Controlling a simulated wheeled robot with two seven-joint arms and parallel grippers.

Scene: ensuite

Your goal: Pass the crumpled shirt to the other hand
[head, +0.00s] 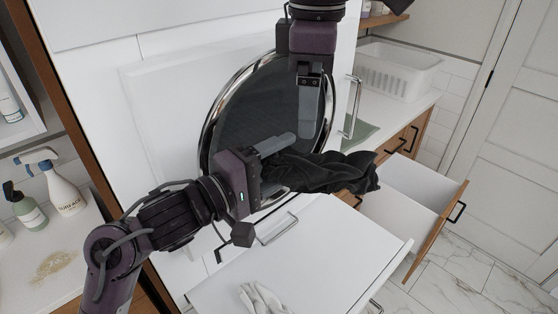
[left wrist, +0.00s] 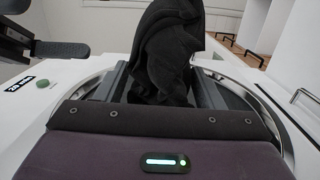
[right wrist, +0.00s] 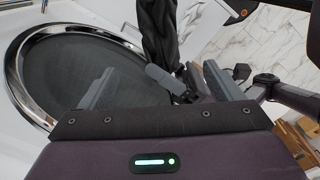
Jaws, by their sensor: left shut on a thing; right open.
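The crumpled shirt (head: 330,172) is a black bunched cloth. My left gripper (head: 284,156) is shut on its left end, and the rest sticks out to the right in the air. In the left wrist view the shirt (left wrist: 168,55) rises from between the fingers. My right gripper (head: 312,112) comes down from the top, open and empty, just above the shirt and apart from it. In the right wrist view the shirt (right wrist: 157,35) is beyond the open fingers, beside a left finger. The part inside the left jaws is hidden.
A round chrome-rimmed machine door (head: 207,133) stands close behind both grippers. Below is a white surface (head: 330,255) with a pale crumpled cloth (head: 262,298). An open drawer (head: 405,190) juts out at right. Spray bottles (head: 62,185) stand on the left shelf, and a white basket (head: 398,72) on the counter.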

